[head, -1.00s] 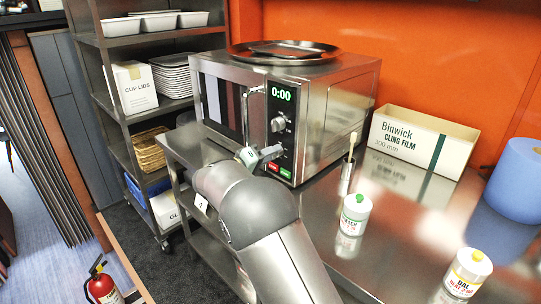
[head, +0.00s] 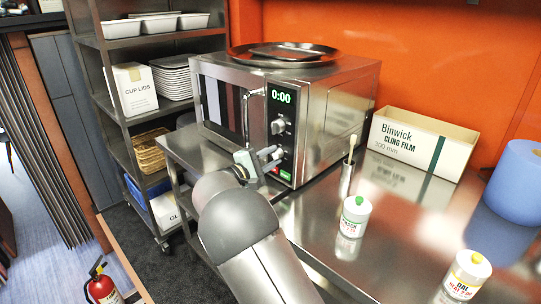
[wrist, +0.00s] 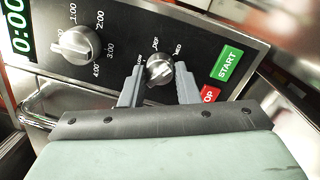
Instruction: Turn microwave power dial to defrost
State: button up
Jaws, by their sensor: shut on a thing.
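The microwave (head: 340,110) stands on the steel counter with its control panel facing me. In the wrist view its lower silver power dial (wrist: 159,72) sits between my gripper's two grey fingers (wrist: 160,84), which are shut on its sides. Small labels around the dial include DEF above it and MED to its upper right. I cannot tell exactly which mark the dial points at. In the head view my gripper (head: 266,157) is at the panel's lower part and largely hides this dial.
The larger timer dial (wrist: 76,46) is above the power dial. Green START (wrist: 227,63) and red stop (wrist: 209,95) buttons lie close to the right finger. The door handle (head: 247,112) is left of the panel. Labelled pots (head: 355,216) and a cling film box (head: 420,142) stand to the right.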

jog(key=n+p, duration=0.4)
jog(key=n, duration=0.3)
jog(key=n+t+y+p, duration=0.1)
jog(key=n+p, duration=0.3)
jog(key=n, duration=0.2)
jog(key=shift+s+d+f+n, duration=0.15)
jog(key=shift+n, duration=0.25)
jog(key=shift+y, duration=0.3)
jog(key=o, duration=1)
jog(key=shift+c, duration=0.2)
jog(key=b+v, duration=0.2)
jog(key=v, duration=1.5)
jog(key=shift+s+f+b, duration=0.15)
jog(key=shift+b, duration=0.25)
